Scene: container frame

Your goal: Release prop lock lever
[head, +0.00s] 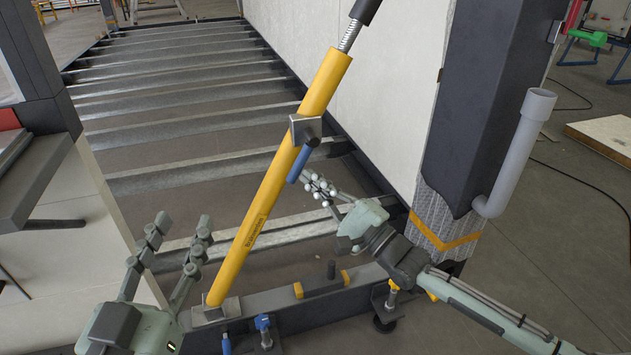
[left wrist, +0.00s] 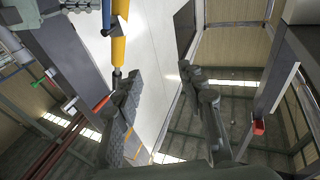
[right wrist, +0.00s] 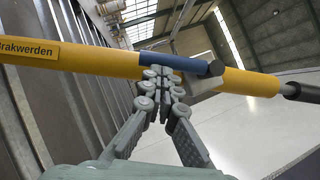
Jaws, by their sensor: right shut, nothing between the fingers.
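The yellow prop (head: 268,198) leans up and to the right in the head view, from a foot on the dark base beam to a threaded rod at the top. A grey metal collar (head: 305,130) sits on it with a blue lever (head: 299,163) hanging down beside the tube. In the right wrist view the blue lever (right wrist: 183,63) lies along the yellow tube, just beyond the fingertips. My right gripper (head: 310,182) is shut and empty, its tips close to the lever's lower end; contact is unclear. My left gripper (head: 182,228) is open and empty, left of the prop's foot.
Steel floor joists (head: 200,125) run behind the prop. A white wall panel (head: 350,85) and a dark post (head: 490,90) stand to the right, with a grey pipe (head: 513,155) beside the post. Blue clamps (head: 263,330) sit at the lower base beam.

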